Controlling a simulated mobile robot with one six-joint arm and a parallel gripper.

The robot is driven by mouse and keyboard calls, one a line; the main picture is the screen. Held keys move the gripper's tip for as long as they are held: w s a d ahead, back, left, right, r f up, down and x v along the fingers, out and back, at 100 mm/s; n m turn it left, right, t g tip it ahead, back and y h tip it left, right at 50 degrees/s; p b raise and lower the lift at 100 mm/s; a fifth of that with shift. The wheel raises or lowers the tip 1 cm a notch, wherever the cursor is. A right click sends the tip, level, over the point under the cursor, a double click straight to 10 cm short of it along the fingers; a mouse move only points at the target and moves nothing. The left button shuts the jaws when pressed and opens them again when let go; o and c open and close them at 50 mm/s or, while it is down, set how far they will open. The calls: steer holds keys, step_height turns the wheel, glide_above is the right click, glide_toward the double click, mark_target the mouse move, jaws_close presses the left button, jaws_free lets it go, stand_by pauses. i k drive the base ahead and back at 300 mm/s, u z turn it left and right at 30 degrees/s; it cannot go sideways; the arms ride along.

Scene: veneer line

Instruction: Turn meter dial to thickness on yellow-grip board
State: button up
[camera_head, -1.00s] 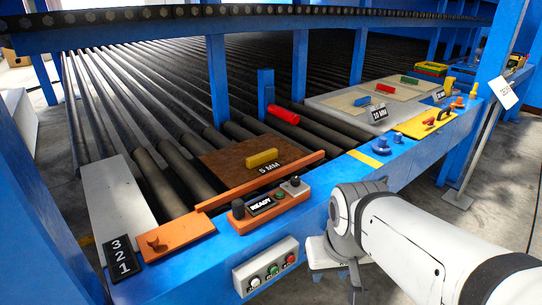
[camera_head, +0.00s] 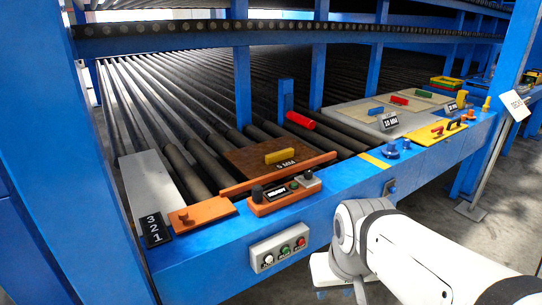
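The meter (camera_head: 285,193) is an orange-red box on the blue front rail, with a dark display whose text is too small to read now. A black knob (camera_head: 257,194) sits at its left end and a grey knob (camera_head: 307,175) at its right end; their settings cannot be read. Behind it lies a brown board (camera_head: 240,160) with a yellow grip (camera_head: 280,156) and a "5 MM" label (camera_head: 286,165). My white arm reaches in from the lower right, below the rail and apart from the meter. My gripper is not visible.
A button box (camera_head: 280,247) hangs on the rail's front. An orange plate with a knob (camera_head: 203,214) and a "3 2 1" plate (camera_head: 155,229) stand left. Paler boards, one labelled "10 MM" (camera_head: 389,122), lie right. A red cylinder (camera_head: 300,120) lies on the rollers.

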mark_target(307, 174)
steer(key=i, duration=1.25)
steer(key=z, duration=0.25)
